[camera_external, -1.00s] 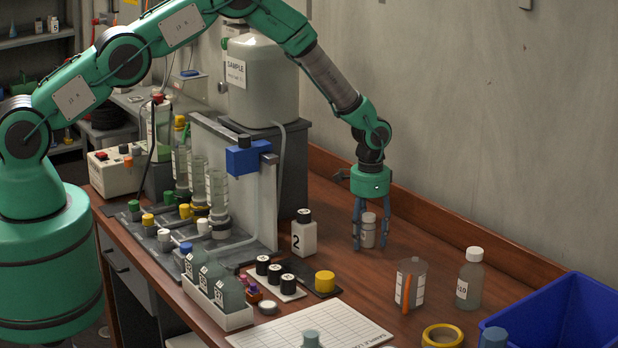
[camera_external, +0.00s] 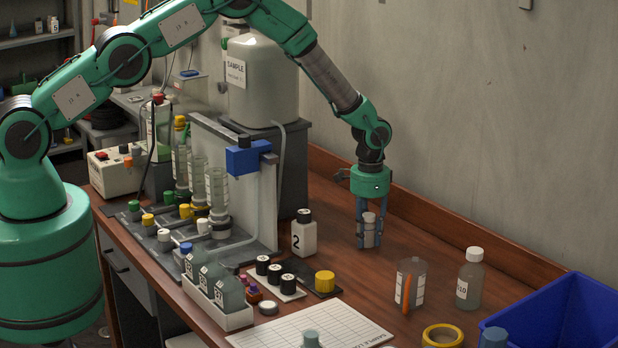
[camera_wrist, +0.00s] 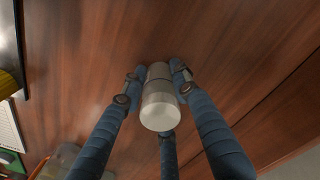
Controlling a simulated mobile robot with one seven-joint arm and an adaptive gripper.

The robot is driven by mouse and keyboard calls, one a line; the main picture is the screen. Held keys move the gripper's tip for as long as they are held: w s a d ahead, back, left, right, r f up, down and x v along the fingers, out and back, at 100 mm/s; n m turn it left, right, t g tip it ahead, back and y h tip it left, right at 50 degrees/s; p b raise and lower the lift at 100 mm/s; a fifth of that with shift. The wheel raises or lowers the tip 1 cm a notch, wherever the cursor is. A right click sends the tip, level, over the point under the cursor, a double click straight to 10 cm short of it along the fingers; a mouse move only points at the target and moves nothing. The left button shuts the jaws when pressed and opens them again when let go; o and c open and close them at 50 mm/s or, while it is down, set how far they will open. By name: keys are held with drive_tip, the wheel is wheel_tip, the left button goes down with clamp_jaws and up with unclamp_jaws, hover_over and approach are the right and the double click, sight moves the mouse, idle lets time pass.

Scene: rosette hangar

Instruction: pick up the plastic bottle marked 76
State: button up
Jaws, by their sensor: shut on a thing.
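My gripper (camera_external: 368,226) points down over the wooden bench, with its blue fingers shut around a small bottle (camera_external: 369,232). The bottle is upright, with a pale cap and a greyish body, and appears to stand on the bench top. In the wrist view the bottle (camera_wrist: 160,100) sits between the fingers of my gripper (camera_wrist: 158,85), its whitish cap facing the camera. The fingers hide part of its sides, and I cannot read any number on it.
A white bottle marked 2 (camera_external: 303,236) stands to the left. A beaker with an orange stick (camera_external: 411,283), a white-capped bottle (camera_external: 470,280) and a blue bin (camera_external: 560,305) are to the right. The back wall is close behind; bench near the gripper's right is clear.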

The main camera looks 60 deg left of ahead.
sight(369, 215)
drive_tip(key=shift+r, duration=0.1)
drive_tip(key=shift+r, duration=4.9)
drive_tip(key=shift+d, duration=0.1)
